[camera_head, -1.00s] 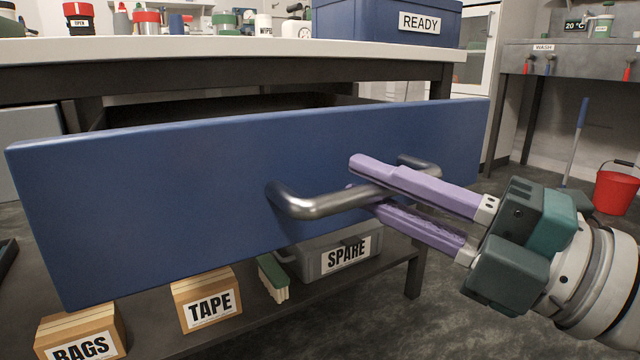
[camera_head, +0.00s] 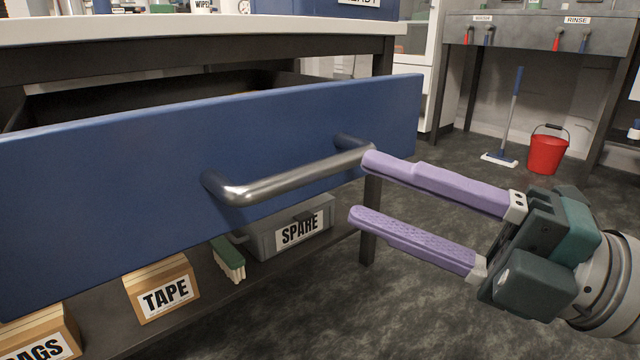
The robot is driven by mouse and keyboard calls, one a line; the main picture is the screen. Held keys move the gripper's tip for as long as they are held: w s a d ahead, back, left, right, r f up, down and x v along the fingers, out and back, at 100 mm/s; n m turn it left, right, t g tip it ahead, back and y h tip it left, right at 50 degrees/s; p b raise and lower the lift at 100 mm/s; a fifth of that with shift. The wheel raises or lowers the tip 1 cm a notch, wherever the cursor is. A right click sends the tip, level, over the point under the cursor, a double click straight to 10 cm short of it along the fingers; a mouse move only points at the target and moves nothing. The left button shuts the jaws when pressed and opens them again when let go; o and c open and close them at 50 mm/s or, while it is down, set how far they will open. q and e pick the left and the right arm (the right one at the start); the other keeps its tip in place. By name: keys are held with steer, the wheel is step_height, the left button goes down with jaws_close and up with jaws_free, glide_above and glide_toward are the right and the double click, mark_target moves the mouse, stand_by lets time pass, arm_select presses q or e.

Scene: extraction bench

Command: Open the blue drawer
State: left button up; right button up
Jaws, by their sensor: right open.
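The blue drawer (camera_head: 120,165) stands pulled out from under the white-topped bench, with a dark gap and part of its inside showing behind its front. Its metal bar handle (camera_head: 290,182) crosses the front and is free of the fingers. My right gripper (camera_head: 362,188) is open and empty, its two purple fingers spread just right of the handle. The upper fingertip is close to the handle's right end; I cannot tell if it touches. My left gripper is not in view.
On the lower shelf are a TAPE box (camera_head: 163,290), a green brush (camera_head: 228,258) and a grey SPARE bin (camera_head: 292,228). A red bucket (camera_head: 547,153) and a mop (camera_head: 512,120) stand at the back right. The floor between is clear.

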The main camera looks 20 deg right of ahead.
steer(key=shift+p+v, duration=0.3)
steer(key=shift+v, duration=1.5)
steer(key=w+d+r+m+h+p, duration=0.1)
steer(key=d+r+m+h+p, duration=0.1)
steer(key=r+m+h+p, duration=0.9)
steer(key=w+d+r+m+h+p, duration=0.1)
steer(key=d+r+m+h+p, duration=0.35)
steer(key=r+p, duration=1.3)
steer(key=s+a+r+m+g+y+p, duration=0.15)
steer(key=s+r+m+g+p, duration=0.3)
steer(key=p, duration=0.65)
steer(key=s+a+r+m+g+p, duration=0.25)
steer(key=s+r+p, duration=0.45)
steer(key=p, duration=0.4)
steer(key=s+a+r+m+g+y+p, duration=0.1)
steer(key=s+a+r+m+g+p, duration=0.2)
steer(key=r+p, duration=0.6)
step_height(320, 180, up, 33)
steer(key=g+p, duration=0.1)
steer(key=p, duration=3.4)
steer(key=shift+s+d+f+p, duration=0.25)
steer(key=shift+s+d+p, duration=0.15)
steer(key=shift+d, duration=0.1)
